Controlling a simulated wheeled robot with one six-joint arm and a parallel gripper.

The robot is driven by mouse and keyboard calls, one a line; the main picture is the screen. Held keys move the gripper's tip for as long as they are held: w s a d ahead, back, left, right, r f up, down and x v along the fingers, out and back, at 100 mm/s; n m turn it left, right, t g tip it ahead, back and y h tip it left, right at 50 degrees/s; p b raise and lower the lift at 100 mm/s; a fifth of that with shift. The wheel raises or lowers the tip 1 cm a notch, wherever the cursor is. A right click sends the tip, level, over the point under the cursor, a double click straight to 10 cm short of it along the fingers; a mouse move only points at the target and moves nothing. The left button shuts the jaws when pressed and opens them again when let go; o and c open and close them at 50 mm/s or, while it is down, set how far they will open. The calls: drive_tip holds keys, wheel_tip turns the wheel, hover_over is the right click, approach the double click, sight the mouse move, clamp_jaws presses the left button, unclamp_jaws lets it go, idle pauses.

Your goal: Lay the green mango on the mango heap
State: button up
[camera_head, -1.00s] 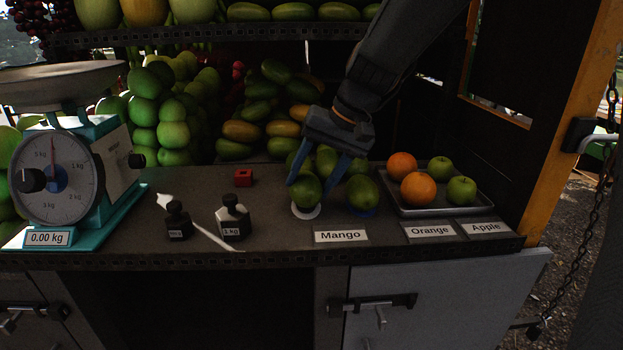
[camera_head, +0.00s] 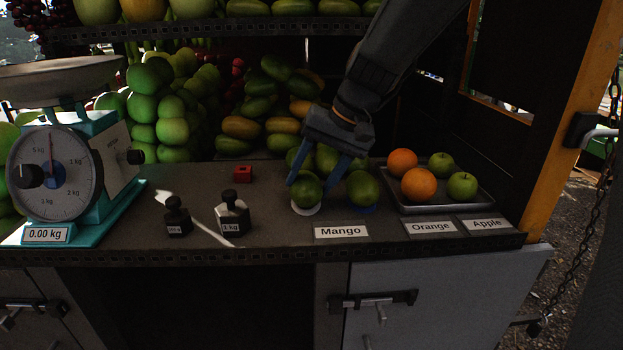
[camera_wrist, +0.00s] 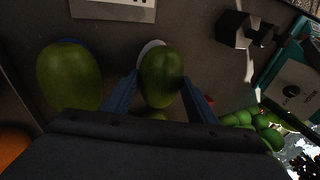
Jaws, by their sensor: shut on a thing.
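A green mango (camera_head: 307,191) is between the fingers of my gripper (camera_head: 310,184), over a white disc (camera_head: 304,209) on the counter. In the wrist view this mango (camera_wrist: 160,76) has one finger on each side, and the disc's edge shows behind it. I cannot tell whether it is clear of the disc. A second green mango (camera_head: 362,189) sits to its right on a blue disc. A few more green mangoes (camera_head: 326,160) lie just behind, partly hidden by my gripper. A heap of green and yellow mangoes (camera_head: 262,108) rises at the back of the counter.
A "Mango" label (camera_head: 340,231) lies at the front. A metal tray (camera_head: 446,205) with oranges and green apples stands to the right. Two dark weights (camera_head: 232,216), a red cube (camera_head: 243,174) and a scale (camera_head: 95,215) are to the left. A shelf (camera_head: 200,33) of fruit hangs above.

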drive_tip(key=shift+f, duration=0.25)
idle(0.4)
drive_tip(key=o, duration=0.9)
drive_tip(key=shift+s, duration=0.1)
drive_tip(key=shift+r+p, duration=2.25)
drive_tip(key=shift+r, duration=0.8)
